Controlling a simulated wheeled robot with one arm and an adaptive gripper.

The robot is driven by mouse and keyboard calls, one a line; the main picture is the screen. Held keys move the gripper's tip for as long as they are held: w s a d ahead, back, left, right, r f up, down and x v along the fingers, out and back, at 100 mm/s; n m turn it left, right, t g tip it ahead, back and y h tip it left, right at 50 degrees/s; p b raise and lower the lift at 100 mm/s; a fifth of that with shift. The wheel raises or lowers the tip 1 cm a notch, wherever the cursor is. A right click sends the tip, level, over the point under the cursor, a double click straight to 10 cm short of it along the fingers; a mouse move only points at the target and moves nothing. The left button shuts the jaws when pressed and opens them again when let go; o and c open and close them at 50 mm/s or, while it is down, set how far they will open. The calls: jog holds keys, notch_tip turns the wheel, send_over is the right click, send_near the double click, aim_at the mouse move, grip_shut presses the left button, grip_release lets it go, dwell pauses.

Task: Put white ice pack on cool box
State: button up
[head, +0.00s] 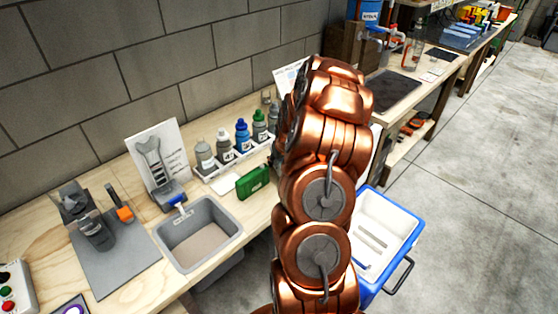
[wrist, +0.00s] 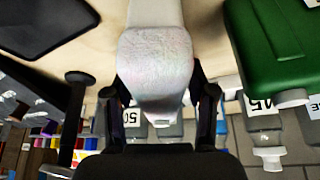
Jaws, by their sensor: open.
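The white ice pack (wrist: 156,62) shows in the middle of the wrist view, with a rough, pale face. My gripper (wrist: 158,92) is open, with one dark finger on either side of the pack. Whether the fingers touch it I cannot tell. In the head view my copper arm hides the gripper. The cool box (head: 409,241) is blue with a white inside. It stands on the floor to the right of the bench, partly hidden behind my arm.
A green case (head: 253,182) lies on the wooden bench and also shows in the wrist view (wrist: 272,45). Several bottles (head: 225,143) stand in a white rack. A grey sink (head: 199,216) is set in the bench. The floor on the right is clear.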

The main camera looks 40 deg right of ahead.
jog(key=shift+r, duration=0.25)
jog(key=shift+b+v, duration=1.65)
jog(key=shift+v, duration=4.25)
